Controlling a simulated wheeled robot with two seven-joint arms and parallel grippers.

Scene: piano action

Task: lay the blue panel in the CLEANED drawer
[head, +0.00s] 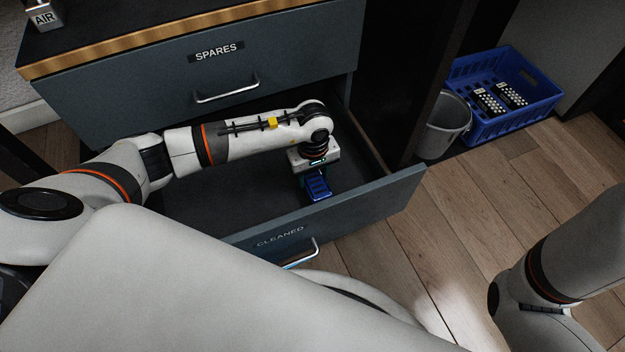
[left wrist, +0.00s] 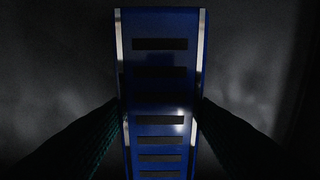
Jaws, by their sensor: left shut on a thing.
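The blue panel (head: 318,187) has dark slots and pale metal side strips. My left gripper (head: 318,180) is shut on it, inside the open CLEANED drawer (head: 395,193), toward the drawer's right end. In the left wrist view the blue panel (left wrist: 160,97) runs up the middle, with a dark finger against each side. The drawer floor around it is dark and looks bare. I cannot tell whether the panel touches the floor. My right gripper is not in view; only part of my right arm shows at the lower right.
The SPARES drawer (head: 130,80) above is closed. A blue crate (head: 545,85) holding black-and-white pieces and a grey bucket (head: 443,125) stand on the floor at the right. The wooden floor at right is otherwise clear.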

